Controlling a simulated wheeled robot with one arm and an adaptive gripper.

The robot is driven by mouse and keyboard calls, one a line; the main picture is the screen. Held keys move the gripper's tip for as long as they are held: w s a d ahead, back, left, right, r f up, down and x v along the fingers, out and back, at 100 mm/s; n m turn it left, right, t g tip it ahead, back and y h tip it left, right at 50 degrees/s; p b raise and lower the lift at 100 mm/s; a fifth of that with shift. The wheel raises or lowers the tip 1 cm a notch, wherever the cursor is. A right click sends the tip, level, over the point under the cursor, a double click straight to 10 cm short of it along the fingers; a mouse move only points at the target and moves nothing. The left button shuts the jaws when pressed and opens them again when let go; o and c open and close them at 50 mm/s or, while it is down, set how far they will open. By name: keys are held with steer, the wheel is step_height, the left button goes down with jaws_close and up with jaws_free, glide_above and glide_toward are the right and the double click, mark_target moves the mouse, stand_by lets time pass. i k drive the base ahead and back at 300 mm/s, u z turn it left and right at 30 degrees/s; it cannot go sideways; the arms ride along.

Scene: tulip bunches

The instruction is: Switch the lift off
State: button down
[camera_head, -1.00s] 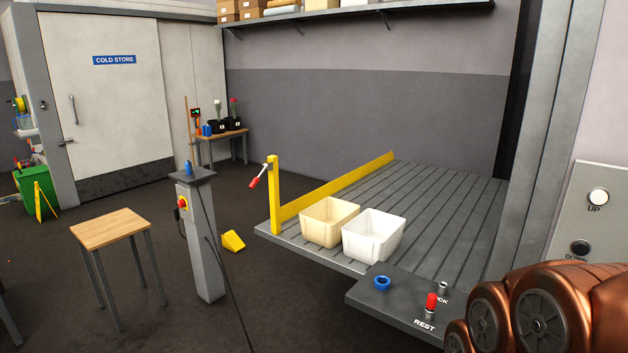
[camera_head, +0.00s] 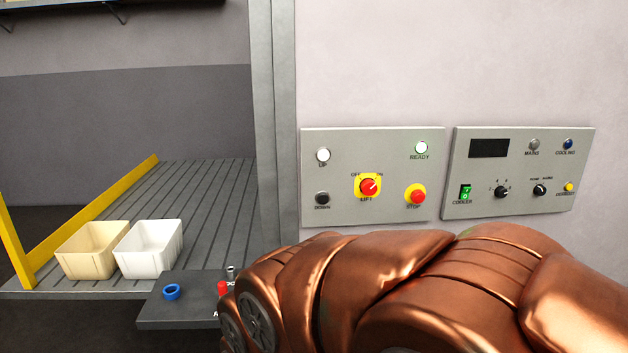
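The lift panel (camera_head: 345,215) is a grey plate on the pale wall, right of the lift platform. Its red rotary LIFT switch (camera_head: 369,187) sits on a yellow plate in the middle, with small position lettering above it. Its handle is tilted, with a white mark toward the upper right. My copper arm crosses below the panel. My gripper is not in view.
The second panel (camera_head: 524,205) to the right has a green COOLER switch (camera_head: 465,192) and knobs. The grey ribbed platform (camera_head: 215,200) carries a cream crate (camera_head: 92,252) and a white crate (camera_head: 150,250). A grey shelf (camera_head: 180,313) with a blue ring (camera_head: 171,292) juts out below.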

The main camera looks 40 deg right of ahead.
mark_target(368, 187)
steer(key=z, duration=1.55)
steer(key=k, duration=0.55)
steer(key=u, duration=0.75)
steer(key=i, duration=0.85)
steer(key=u, duration=0.2)
